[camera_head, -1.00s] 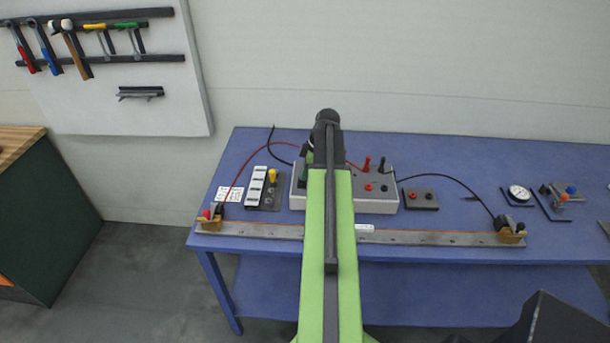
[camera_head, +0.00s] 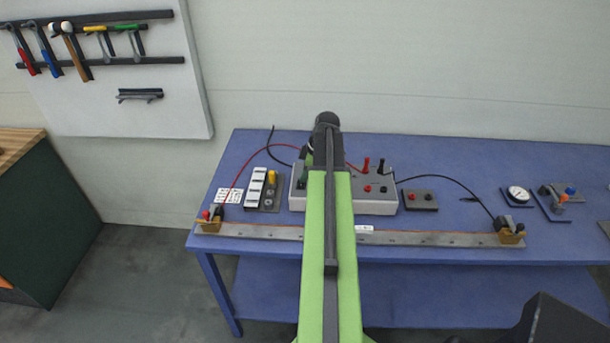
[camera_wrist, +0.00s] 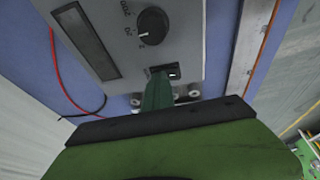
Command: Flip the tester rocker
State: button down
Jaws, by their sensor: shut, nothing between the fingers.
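The tester (camera_head: 376,206) is a grey box on the blue bench, partly hidden behind my arm in the head view.
Red and black leads run from the tester to clamps on a long metal bar (camera_head: 430,238) along the bench front. A switch block (camera_head: 263,190) stands left of the tester, a small dark box (camera_head: 420,200) right. A dial gauge (camera_head: 518,194) lies further right.

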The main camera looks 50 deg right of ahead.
jog(key=shift+s+a+f, duration=0.3)
jog(key=shift+s+a, duration=0.15)
jog(key=shift+a, duration=0.05)
jog(key=shift+w+d+r+p, duration=0.1)
jog(key=shift+w+r+p, duration=0.1)
jog(key=shift+r+p, duration=0.4)
jog(key=r+p, duration=0.5)
jog(key=shift+w+d, duration=0.15)
jog(key=shift+d, duration=0.1)
jog(key=d+p+v, duration=0.1)
jog(key=p+v, duration=0.7)
jog(key=shift+w+d, duration=0.3)
jog(key=shift+d, duration=0.1)
jog(key=shift+r, duration=0.15)
jog(key=shift+s+a+r+p, duration=0.2)
jog(key=shift+s+a+p, duration=0.25)
jog(key=shift+a, duration=0.35)
jog(key=shift+f, duration=0.1)
